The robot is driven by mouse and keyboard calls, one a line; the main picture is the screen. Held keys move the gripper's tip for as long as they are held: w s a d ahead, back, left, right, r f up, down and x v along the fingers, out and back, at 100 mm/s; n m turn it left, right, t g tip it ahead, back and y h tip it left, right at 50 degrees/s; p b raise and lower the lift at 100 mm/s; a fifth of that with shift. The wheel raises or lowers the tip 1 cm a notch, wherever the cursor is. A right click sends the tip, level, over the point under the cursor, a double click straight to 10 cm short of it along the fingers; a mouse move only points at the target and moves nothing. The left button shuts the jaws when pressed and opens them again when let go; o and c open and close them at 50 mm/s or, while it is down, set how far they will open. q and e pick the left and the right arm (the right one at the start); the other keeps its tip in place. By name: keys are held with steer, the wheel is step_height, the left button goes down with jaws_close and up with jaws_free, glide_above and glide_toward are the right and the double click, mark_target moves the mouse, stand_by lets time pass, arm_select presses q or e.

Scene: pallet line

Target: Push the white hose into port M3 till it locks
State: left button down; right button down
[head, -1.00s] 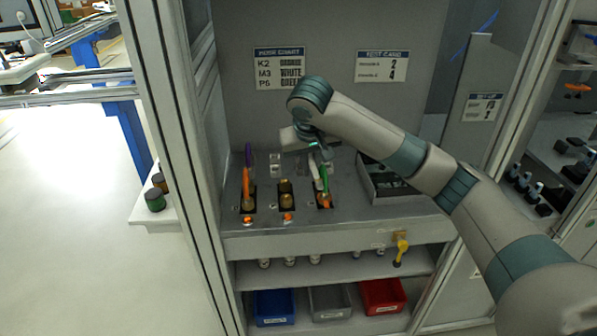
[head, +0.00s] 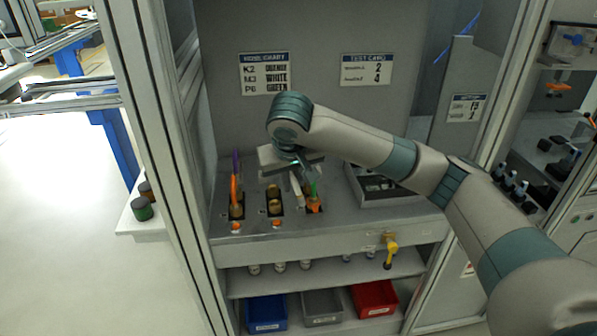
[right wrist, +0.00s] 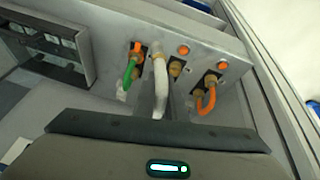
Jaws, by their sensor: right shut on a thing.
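The white hose (head: 298,191) hangs from my right gripper (head: 296,167), which is shut on it above the port panel (head: 255,222). It also shows in the right wrist view (right wrist: 160,85), reaching between the green-hosed port and the middle port. The middle port (head: 274,204), with brass fittings, has no hose in it; it shows beside the white hose in the right wrist view (right wrist: 176,68). The white hose's tip looks apart from this port, though the exact gap is hard to tell. My left gripper is out of view.
An orange hose (head: 234,190) stands in the left port and a green hose (head: 313,188) in the right port, close beside the white one. A hose chart (head: 264,74) pairs M3 with white. A grey tray (head: 365,195) lies right of the ports.

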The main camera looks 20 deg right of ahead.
steer(key=s+a+f, duration=0.1)
steer(key=s+a, duration=0.1)
steer(key=s, duration=0.3)
steer(key=s+a+f+n, duration=0.1)
steer(key=s+a+f, duration=0.1)
steer(key=s, duration=0.3)
steer(key=shift+a+y, duration=0.3)
steer(key=shift+a, duration=0.1)
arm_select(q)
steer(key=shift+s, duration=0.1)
